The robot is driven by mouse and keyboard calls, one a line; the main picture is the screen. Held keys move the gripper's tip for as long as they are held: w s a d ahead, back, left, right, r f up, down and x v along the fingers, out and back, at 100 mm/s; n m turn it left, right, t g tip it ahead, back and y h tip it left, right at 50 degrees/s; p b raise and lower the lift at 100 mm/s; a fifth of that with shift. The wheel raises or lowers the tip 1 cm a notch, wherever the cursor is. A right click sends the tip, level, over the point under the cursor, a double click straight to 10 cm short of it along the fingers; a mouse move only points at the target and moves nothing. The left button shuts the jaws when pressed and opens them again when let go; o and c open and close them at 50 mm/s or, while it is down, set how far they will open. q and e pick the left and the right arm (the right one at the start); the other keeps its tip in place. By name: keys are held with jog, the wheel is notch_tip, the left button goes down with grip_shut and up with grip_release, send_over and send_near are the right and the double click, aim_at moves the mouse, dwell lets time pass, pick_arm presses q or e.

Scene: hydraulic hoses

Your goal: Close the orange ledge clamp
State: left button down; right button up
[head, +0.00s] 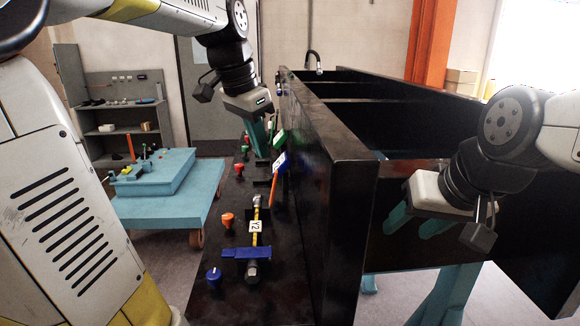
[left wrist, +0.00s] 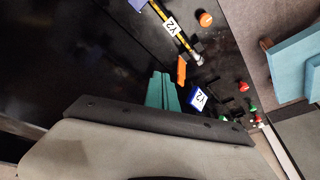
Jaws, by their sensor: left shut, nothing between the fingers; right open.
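The orange ledge clamp's lever (head: 274,188) stands upright on the black ledge (head: 222,282), beside the raised wall. The orange lever also shows in the left wrist view (left wrist: 181,70), just beyond and right of my left fingertips. My left gripper (head: 259,150) is shut and empty, above the ledge and farther back than the orange lever. Its two teal fingers lie together in the left wrist view (left wrist: 163,88). A gap or contact with the lever cannot be told. My right gripper (head: 416,225) is open and empty, right of the wall. The clamp's base is partly hidden.
A blue clamp (head: 252,252) lies across a yellow-black hose with a Y2 tag (head: 256,226) at the ledge's near end. Orange (head: 228,220), red (head: 239,170) and blue (head: 213,274) knobs stick up along the ledge. The tall black wall (head: 345,200) bounds it on the right.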

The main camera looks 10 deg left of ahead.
pick_arm(q)
jog(key=w+m+g, duration=0.2)
jog(key=w+m, duration=0.4)
jog(key=w, duration=0.5)
jog(key=m, duration=0.1)
send_over(274, 189)
jog(key=w+d, duration=0.2)
notch_tip(274, 189, down, 10)
jog(key=shift+s+g, duration=0.2)
jog(key=shift+g, duration=0.1)
